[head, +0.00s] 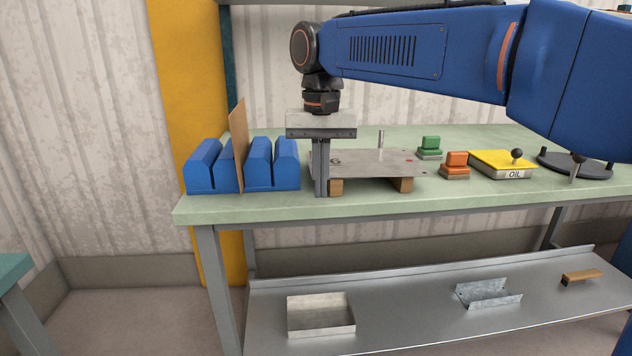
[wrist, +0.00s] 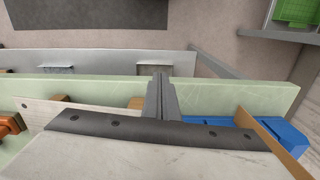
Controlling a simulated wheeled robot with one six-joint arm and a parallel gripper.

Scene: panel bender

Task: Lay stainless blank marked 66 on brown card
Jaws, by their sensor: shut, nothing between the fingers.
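A flat stainless sheet (head: 375,162) lies on wooden blocks on the green bench, with a small upright pin by its far edge. I cannot read a 66 on it. A thin brown card (head: 238,145) stands upright in a slot of the blue rack (head: 270,165); it also shows in the wrist view (wrist: 256,125). My gripper (head: 321,194) points down between the rack and the sheet, at the sheet's left end. Its fingers (wrist: 161,77) are shut and empty. They hide part of the sheet's left end; I cannot tell whether they touch it.
A green block (head: 429,150), an orange block (head: 455,165), a yellow-topped OIL box (head: 500,164) and a dark disc (head: 590,167) stand right of the sheet. An open metal box (head: 320,316), a bracket (head: 487,294) and a brush (head: 582,278) lie on the lower shelf.

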